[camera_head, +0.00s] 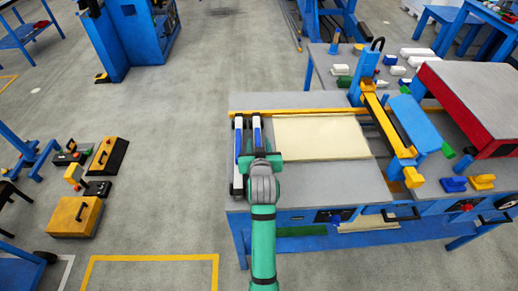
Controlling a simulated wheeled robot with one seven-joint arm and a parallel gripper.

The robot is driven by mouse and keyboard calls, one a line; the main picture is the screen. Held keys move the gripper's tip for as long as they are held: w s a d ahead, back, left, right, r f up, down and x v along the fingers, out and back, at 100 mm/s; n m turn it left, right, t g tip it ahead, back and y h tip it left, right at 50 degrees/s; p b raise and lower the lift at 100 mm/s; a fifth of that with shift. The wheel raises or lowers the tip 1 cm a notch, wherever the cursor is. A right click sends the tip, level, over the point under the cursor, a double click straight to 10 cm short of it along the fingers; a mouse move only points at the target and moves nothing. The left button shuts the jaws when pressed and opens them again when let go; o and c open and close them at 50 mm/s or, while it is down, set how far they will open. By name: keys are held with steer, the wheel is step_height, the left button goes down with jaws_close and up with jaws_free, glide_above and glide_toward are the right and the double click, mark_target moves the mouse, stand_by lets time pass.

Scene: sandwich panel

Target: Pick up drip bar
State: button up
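Two narrow parallel white-and-blue bars lie lengthwise near the left edge of the grey worktable (330,185): a left bar (238,150) and a right bar (257,133). Either could be the drip bar; I cannot tell which, or whether they are one piece. My gripper (259,158), at the end of my green arm, is over the near part of the right bar and close beside the left bar. My grey wrist and green hand hide the fingertips, so I cannot tell whether they are open or touch a bar.
A cream panel (320,138) lies just right of the bars. A yellow rail (300,112) runs behind them, with a blue-and-yellow gantry (385,125) at right. A red-sided machine (460,105) stands farther right. The floor left of the table is clear near its edge.

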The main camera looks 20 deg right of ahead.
steer(key=shift+a, duration=0.15)
jaws_close()
steer(key=shift+r, duration=0.1)
